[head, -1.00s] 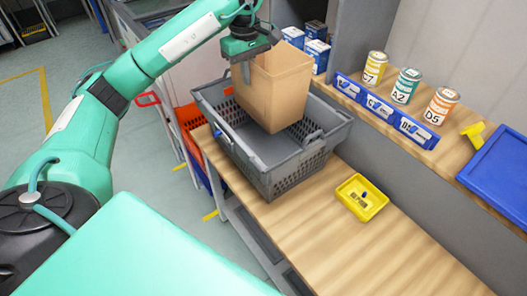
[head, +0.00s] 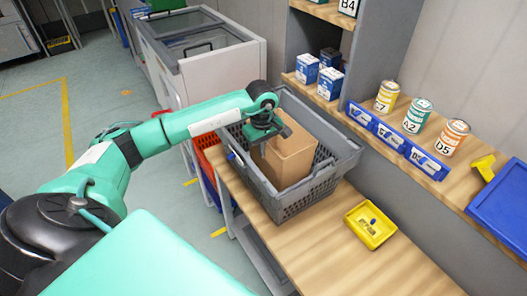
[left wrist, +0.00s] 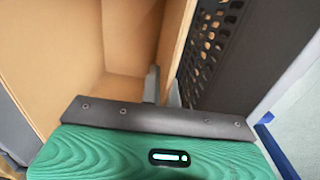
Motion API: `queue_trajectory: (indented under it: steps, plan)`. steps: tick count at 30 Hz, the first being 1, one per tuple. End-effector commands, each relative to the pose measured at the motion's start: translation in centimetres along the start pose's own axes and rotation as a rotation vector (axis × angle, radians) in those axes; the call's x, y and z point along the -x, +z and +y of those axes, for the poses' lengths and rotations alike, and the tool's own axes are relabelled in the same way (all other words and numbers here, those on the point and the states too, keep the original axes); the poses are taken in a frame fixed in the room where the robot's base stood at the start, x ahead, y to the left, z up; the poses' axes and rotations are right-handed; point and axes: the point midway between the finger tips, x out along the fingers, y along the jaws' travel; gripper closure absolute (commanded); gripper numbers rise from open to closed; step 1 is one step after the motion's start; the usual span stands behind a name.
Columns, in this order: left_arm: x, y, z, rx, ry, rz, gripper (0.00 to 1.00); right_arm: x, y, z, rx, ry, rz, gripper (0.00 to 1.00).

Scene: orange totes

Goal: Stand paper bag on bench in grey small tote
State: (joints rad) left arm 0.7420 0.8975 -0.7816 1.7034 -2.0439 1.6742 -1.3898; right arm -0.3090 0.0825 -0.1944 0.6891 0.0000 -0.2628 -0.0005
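The paper bag (head: 292,160), tan and open at the top, is upright inside the grey small tote (head: 292,206) on the wooden bench. Whether its base touches the tote floor is hidden. My left gripper (head: 262,150) is at the bag's left upper edge, pointing down. In the left wrist view, my left gripper's fingers (left wrist: 163,84) sit close together on either side of one wall of the bag (left wrist: 110,45), one inside and one outside. The tote's dark perforated wall (left wrist: 212,50) is close beside them. My right gripper is not in view.
A yellow tray (head: 370,226) lies on the bench right of the tote. A raised shelf holds several cans (head: 417,115), blue bins (head: 395,139) and a blue tray (head: 505,205). Blue-white boxes (head: 329,83) stand behind the tote. Orange totes (head: 214,158) are left of the bench.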

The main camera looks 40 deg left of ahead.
Motion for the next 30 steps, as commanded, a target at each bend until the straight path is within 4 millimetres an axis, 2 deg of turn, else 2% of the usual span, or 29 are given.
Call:
queue_trajectory:
  steps: [4, 8, 16, 18, 20, 30]
  plan:
    - [-1.8, 0.0, -0.1, 0.001, -0.001, -0.001, 1.00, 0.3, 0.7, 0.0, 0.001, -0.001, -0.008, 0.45]
    - [-1.9, 0.0, -0.1, 0.001, 0.001, 0.000, 1.00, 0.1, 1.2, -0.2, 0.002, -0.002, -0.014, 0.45]
    - [-2.3, 0.0, -0.1, 0.000, 0.001, 0.000, 1.00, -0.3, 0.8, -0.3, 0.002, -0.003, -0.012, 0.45]
    - [-2.1, 0.0, -0.1, 0.000, 0.000, 0.000, 0.84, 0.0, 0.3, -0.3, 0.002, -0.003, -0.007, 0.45]
    - [-2.1, 0.0, -0.1, 0.000, 0.000, 0.000, 0.76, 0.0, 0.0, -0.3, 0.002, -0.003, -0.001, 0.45]
    - [-1.8, 0.0, -0.1, 0.000, 0.000, 0.000, 0.76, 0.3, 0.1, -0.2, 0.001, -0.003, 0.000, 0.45]
